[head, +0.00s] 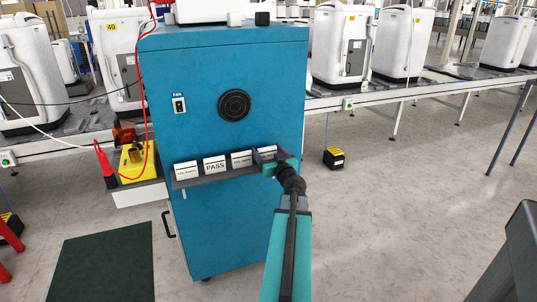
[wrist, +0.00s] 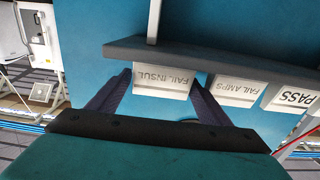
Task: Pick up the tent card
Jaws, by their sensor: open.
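Several white tent cards stand in a row on a narrow dark shelf (head: 215,178) on the front of a blue cabinet. In the head view one card on the left (head: 187,171) is too small to read surely, beside the PASS card (head: 215,165) and another card (head: 241,159). My gripper (head: 270,158) is at the shelf's right end and partly hides the last card. In the wrist view my gripper (wrist: 160,78) is open, its fingers on either side of the FAIL INSUL card (wrist: 163,83). The FAIL AMPS card (wrist: 237,90) is close beside the right finger.
The blue cabinet (head: 225,65) carries a switch and a round black grille. A yellow device (head: 136,162) with red leads sits on a side ledge to the left. White machines line a conveyor behind. Floor at the right is largely clear.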

